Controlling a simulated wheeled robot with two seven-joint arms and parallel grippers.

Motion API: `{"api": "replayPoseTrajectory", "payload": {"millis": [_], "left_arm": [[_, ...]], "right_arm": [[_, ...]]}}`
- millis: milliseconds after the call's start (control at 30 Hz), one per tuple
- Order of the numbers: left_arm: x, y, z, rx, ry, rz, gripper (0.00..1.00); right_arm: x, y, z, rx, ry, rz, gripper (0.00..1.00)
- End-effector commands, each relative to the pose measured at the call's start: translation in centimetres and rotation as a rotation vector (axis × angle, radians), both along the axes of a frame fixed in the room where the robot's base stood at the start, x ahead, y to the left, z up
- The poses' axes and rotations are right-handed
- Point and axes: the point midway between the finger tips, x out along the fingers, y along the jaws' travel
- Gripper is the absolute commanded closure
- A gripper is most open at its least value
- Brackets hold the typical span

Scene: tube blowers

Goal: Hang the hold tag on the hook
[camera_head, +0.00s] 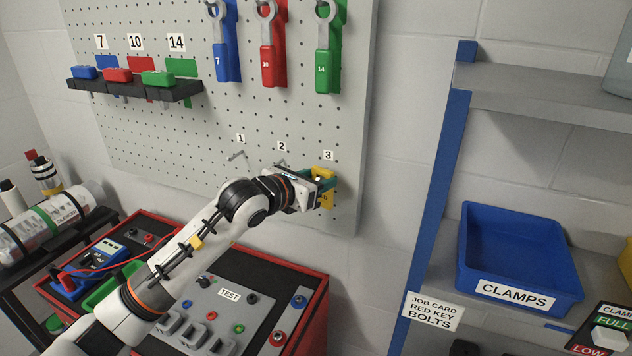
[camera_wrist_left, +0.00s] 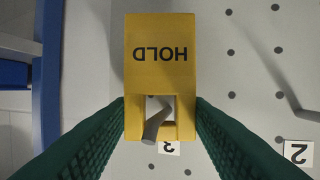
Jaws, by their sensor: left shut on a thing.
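The yellow hold tag (camera_head: 327,201) is at the pegboard under label 3, partly hidden by my left gripper (camera_head: 323,182). The left wrist view shows the tag (camera_wrist_left: 160,75) with its HOLD lettering upside down. My left gripper's green fingers (camera_wrist_left: 160,112) are shut on the tag's two sides. A grey hook (camera_wrist_left: 157,122) shows in the tag's square opening, and its end overlaps the tag's edge bar on the camera side. It appears to pass through the opening. How far the tag stands from the board is unclear. My right gripper is out of view.
Empty hooks sit under label 1 (camera_head: 240,139) and label 2 (camera_head: 282,147). A red-edged test bench (camera_head: 318,290) stands below. A shelf with a blue clamps bin (camera_head: 462,245) is at right.

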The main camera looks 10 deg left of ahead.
Motion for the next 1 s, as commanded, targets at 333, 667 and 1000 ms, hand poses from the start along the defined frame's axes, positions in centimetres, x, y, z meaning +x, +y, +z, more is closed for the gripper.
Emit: {"api": "replayPoseTrajectory", "payload": {"millis": [333,667,1000], "left_arm": [[0.01,0.02,-0.09,0.001,0.002,0.000,0.81],[0.00,0.02,-0.07,0.001,0.002,0.000,0.30],[-0.65,0.39,0.03,0.000,-0.001,0.001,0.30]], "right_arm": [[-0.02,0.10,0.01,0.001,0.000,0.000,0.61],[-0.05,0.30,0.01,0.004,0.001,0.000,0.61],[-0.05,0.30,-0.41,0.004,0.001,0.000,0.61]]}}
